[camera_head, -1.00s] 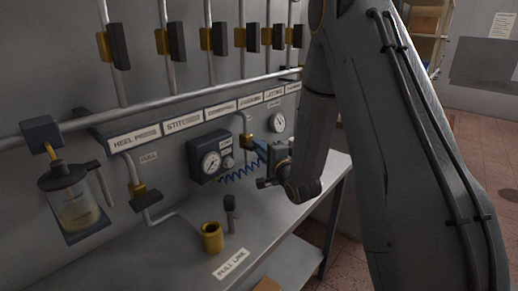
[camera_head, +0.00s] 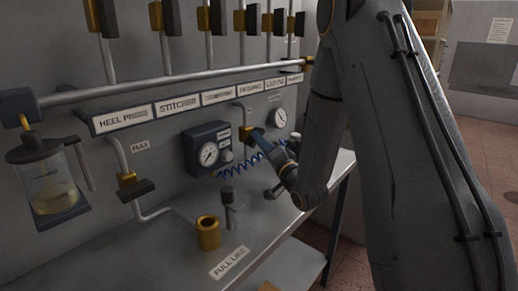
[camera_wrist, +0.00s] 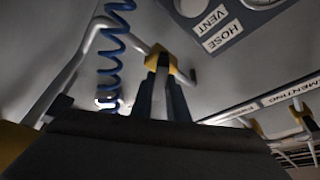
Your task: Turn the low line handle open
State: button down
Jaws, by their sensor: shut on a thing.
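The low line valve (camera_head: 247,132) has a yellow body on a grey pipe on the wall, left of a round white gauge. It also shows in the wrist view (camera_wrist: 156,55), at upper middle. My gripper (camera_head: 260,141) reaches up and left to this valve from the lower right. In the wrist view, its two dark fingers (camera_wrist: 161,84) stand close on both sides of the pale handle (camera_wrist: 161,88), just below the yellow body. They are shut on the handle. The palm hides the lower part of that view, and the head view hides most of the handle.
A coiled blue hose (camera_head: 240,166) hangs close by the gripper. A gauge box (camera_head: 207,149) is on the wall to the left. A brass cup (camera_head: 208,233) and a small dark-topped post (camera_head: 228,205) stand on the bench (camera_head: 182,262). Another valve (camera_head: 128,182) is farther left.

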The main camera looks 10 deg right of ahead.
jog(key=shift+f+n+y+b, duration=0.15)
jog(key=shift+n+y+b, duration=0.25)
jog(key=shift+n+b, duration=0.65)
jog(key=shift+n, duration=0.35)
jog(key=c, duration=1.7)
grip_release()
jog(key=r+v, duration=0.1)
jog(key=v, duration=0.3)
jog(key=r+b+v, duration=0.1)
jog(key=v, duration=0.3)
jog(key=r+v, duration=0.1)
jog(key=v, duration=0.4)
jog(key=shift+s+d+b, duration=0.2)
jog(key=shift+s+b, duration=0.05)
jog(key=shift+b, duration=0.1)
